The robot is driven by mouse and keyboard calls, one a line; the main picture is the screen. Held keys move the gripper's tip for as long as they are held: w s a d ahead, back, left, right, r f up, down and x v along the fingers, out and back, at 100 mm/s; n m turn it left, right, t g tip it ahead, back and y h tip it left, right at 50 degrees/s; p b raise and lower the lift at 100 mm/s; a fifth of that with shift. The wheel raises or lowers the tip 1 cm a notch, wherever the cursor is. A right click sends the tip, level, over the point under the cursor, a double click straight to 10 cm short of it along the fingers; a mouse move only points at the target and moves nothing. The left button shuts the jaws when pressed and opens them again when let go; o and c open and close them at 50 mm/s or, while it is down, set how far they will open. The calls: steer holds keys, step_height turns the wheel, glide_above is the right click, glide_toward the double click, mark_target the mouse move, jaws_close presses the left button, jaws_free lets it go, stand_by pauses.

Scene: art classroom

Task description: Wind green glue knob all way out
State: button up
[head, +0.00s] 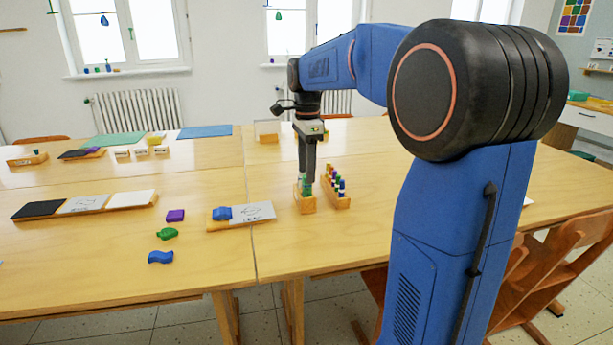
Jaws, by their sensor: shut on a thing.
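My gripper (307,178) points straight down over the table, right of the middle. It is shut on a green glue knob (306,190), whose lower part shows below the fingers. The glue stick stands upright in a small wooden holder (304,206). The fingers hide the top of the knob, and how far it is wound cannot be told.
A second wooden holder (342,201) with several coloured sticks stands close to the right. A board with a white card (253,213) lies to the left. Purple (175,215), green (167,233) and blue (160,257) pieces lie further left.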

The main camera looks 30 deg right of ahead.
steer(key=shift+s+f, duration=0.2)
steer(key=shift+f, duration=0.45)
steer(key=shift+m, duration=0.6)
steer(key=shift+w+m, duration=0.15)
steer(key=shift+m, duration=0.75)
steer(key=c, duration=0.7)
steer(key=m, duration=0.4)
steer(key=shift+r, duration=0.15)
steer(key=m, duration=0.4)
steer(key=o, duration=1.5)
